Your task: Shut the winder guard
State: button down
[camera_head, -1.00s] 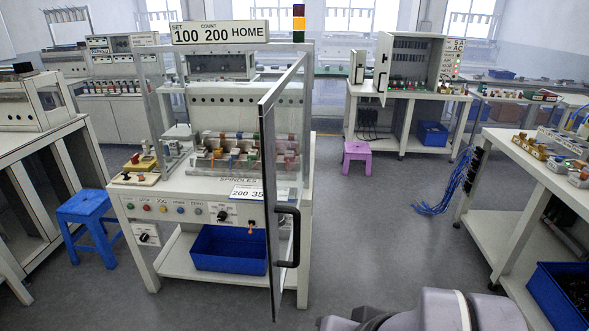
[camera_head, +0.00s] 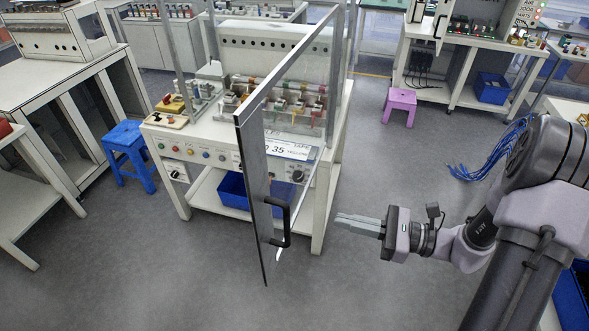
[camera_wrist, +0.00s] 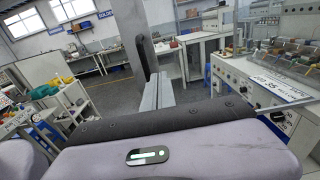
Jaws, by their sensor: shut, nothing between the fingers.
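The winder guard (camera_head: 252,180) is a clear door with a grey frame. It stands open, swung out from the front of the winder (camera_head: 215,148). Its black bar handle (camera_head: 287,226) is on the right face of the guard in the head view. My gripper (camera_head: 340,222) is shut and empty, to the right of the handle with its fingers pointing at it; a gap shows between them in the picture. The fingers also show in the wrist view (camera_wrist: 158,92), beside a dark upright piece that I cannot surely identify. The winder's front panel (camera_wrist: 238,84) is at right there.
A blue stool (camera_head: 127,150) stands left of the winder and a pink stool (camera_head: 400,103) behind at right. A blue bin (camera_head: 235,188) sits on the winder's lower shelf. The floor in front of and right of the guard is clear.

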aim_at(285, 207)
jog(key=b+x, duration=0.2)
jog(key=x, duration=1.2)
jog(key=shift+a, duration=0.1)
